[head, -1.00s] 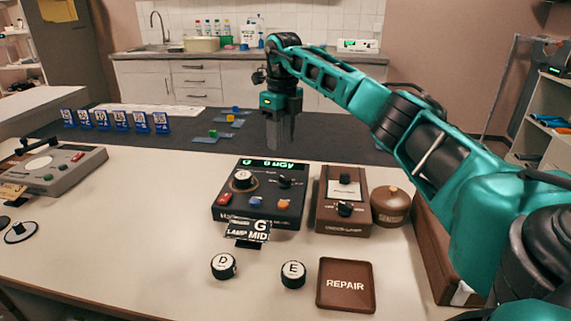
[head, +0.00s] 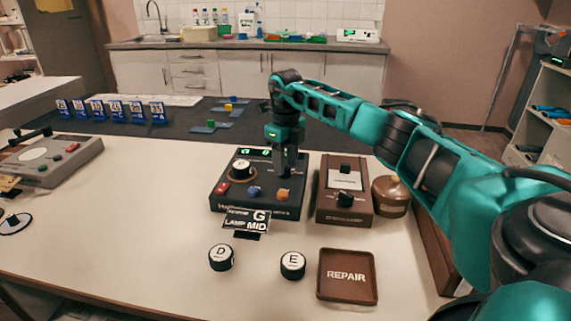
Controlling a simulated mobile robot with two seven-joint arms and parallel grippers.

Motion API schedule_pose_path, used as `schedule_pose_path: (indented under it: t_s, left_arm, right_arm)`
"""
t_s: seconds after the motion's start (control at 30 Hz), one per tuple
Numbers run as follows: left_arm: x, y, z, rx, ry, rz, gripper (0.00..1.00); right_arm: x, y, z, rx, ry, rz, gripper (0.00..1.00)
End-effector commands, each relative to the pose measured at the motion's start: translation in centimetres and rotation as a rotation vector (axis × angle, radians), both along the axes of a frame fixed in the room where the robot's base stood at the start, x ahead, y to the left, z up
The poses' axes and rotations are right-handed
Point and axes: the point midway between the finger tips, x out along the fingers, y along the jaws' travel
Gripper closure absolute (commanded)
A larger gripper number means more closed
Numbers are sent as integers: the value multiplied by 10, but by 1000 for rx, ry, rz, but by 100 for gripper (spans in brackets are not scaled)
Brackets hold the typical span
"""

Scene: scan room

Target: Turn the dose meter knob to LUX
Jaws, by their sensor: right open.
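The LUX marking is too small to read. My left gripper is not in view.
A brown lamp box (head: 343,210) and a round brown sensor (head: 390,198) stand right of the meter. In front are a label stand (head: 247,223), knobs D (head: 221,257) and E (head: 292,265) and a REPAIR tray (head: 347,294). A grey device (head: 50,163) stands left.

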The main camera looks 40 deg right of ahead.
Motion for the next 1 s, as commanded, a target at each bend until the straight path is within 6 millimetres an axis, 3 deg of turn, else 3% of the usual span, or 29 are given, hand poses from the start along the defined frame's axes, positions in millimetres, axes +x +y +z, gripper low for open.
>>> schedule_pose_path:
  t_s: [0.37, 0.83, 1.0]
  left_arm:
    - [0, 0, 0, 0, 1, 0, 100]
    - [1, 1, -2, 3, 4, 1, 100]
    - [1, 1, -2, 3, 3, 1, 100]
  right_arm:
    - [0, 0, -8, 1, -1, 0, 57]
    - [0, 0, -7, 1, 0, 0, 100]
    - [0, 0, -7, 0, -1, 0, 100]
